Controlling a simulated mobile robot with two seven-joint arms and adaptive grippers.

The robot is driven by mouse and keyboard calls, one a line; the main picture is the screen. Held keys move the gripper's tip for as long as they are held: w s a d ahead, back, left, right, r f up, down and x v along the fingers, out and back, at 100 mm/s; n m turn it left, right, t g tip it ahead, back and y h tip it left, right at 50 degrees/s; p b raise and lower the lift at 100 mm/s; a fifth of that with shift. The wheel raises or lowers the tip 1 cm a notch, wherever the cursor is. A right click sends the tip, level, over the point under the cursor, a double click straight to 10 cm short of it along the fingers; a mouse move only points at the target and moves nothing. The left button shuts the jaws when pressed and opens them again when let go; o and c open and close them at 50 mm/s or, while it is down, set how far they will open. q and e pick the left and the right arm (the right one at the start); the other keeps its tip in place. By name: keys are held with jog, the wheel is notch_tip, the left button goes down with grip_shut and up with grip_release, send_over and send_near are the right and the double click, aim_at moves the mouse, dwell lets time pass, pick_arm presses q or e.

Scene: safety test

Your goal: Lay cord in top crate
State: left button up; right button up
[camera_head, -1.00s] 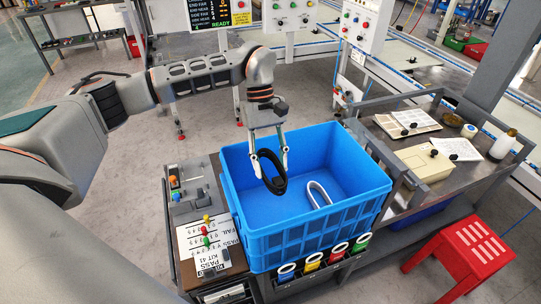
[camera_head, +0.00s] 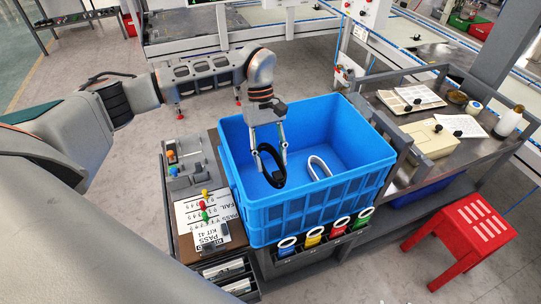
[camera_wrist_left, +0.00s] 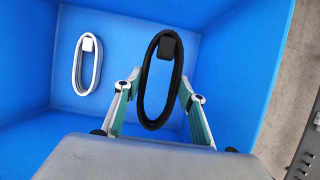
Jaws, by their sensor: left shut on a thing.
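The blue crate (camera_head: 345,206) stands open on a dark stand. My left gripper (camera_head: 269,160) is inside the crate's opening, near its left side. It is shut on a black coiled cord (camera_head: 271,178), which hangs upright between the fingers. In the left wrist view the black cord (camera_wrist_left: 145,99) is between the fingertips of my left gripper (camera_wrist_left: 157,92). A white coiled cord (camera_head: 319,167) lies on the crate floor to the right; it also shows in the left wrist view (camera_wrist_left: 76,66). I cannot tell whether the black cord touches the floor. My right gripper is not in view.
Left of the crate is a panel with a PASS/FAIL card (camera_head: 205,220) and coloured pegs. Small coloured bins (camera_head: 313,238) line the crate's front. A metal cart (camera_head: 440,160) stands at the right, with a red stool (camera_head: 465,236) before it.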

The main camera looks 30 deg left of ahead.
pick_arm(q)
notch_tip(320, 180, down, 3)
jog(key=shift+r+b, duration=0.15)
jog(key=shift+b, duration=0.55)
notch_tip(320, 180, down, 2)
jog(key=shift+f+b, duration=0.1)
jog(key=shift+b, duration=0.45)
jog(key=shift+f+b, duration=1.35)
jog(key=shift+f, duration=1.3)
jog(key=shift+f+b, duration=0.45)
jog(key=shift+f, duration=0.5)
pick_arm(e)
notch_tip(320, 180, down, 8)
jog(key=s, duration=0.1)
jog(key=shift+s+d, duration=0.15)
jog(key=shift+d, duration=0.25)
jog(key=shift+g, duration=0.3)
pick_arm(q)
jog(key=o, duration=1.3)
jog(key=shift+c, duration=0.2)
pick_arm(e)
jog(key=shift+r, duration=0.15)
